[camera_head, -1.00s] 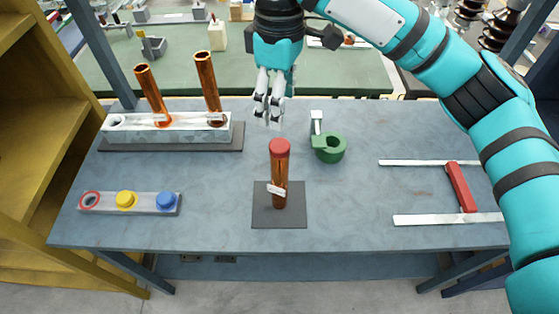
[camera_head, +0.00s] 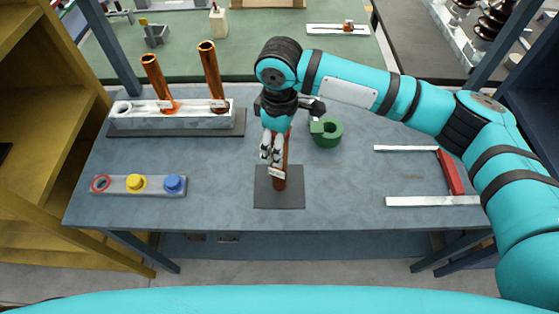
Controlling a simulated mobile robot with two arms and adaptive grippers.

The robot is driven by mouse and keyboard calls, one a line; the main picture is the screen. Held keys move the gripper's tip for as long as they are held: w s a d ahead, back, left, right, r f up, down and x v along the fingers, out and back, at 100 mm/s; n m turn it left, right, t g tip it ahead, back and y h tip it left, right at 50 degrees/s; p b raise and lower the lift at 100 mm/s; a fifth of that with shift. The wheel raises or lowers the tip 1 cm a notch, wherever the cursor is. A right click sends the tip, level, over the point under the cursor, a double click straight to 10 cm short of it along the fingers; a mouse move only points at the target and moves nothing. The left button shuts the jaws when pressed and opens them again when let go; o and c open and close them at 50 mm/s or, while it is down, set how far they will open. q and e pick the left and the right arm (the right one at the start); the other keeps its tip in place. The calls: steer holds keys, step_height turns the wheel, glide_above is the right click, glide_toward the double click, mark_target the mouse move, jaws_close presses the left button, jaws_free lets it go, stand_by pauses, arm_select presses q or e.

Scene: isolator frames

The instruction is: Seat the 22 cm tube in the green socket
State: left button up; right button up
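A copper tube (camera_head: 280,183) with a white label stands upright on a dark square mat (camera_head: 293,200) at the middle of the table. My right gripper (camera_head: 270,152) points down at its upper part, its pale fingers overlapping the tube's left side; contact is unclear. The tube's top is hidden behind my wrist. Two more labelled copper tubes (camera_head: 155,80) (camera_head: 211,75) stand in a pale rack (camera_head: 185,122) at the back left, whose leftmost hole is empty. A green C-shaped holder (camera_head: 326,133), possibly the green socket, sits just right of my gripper. My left gripper is out of view.
A grey strip (camera_head: 115,186) at the left holds a red ring (camera_head: 101,184), a yellow cap (camera_head: 136,182) and a blue cap (camera_head: 174,184). A red-handled frame with pale bars (camera_head: 450,172) lies at the right. The table's front is clear.

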step_height(320, 180, down, 2)
steer(key=shift+f, duration=0.1)
steer(key=c, duration=1.3)
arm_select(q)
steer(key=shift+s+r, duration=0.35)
arm_select(e)
jaws_close()
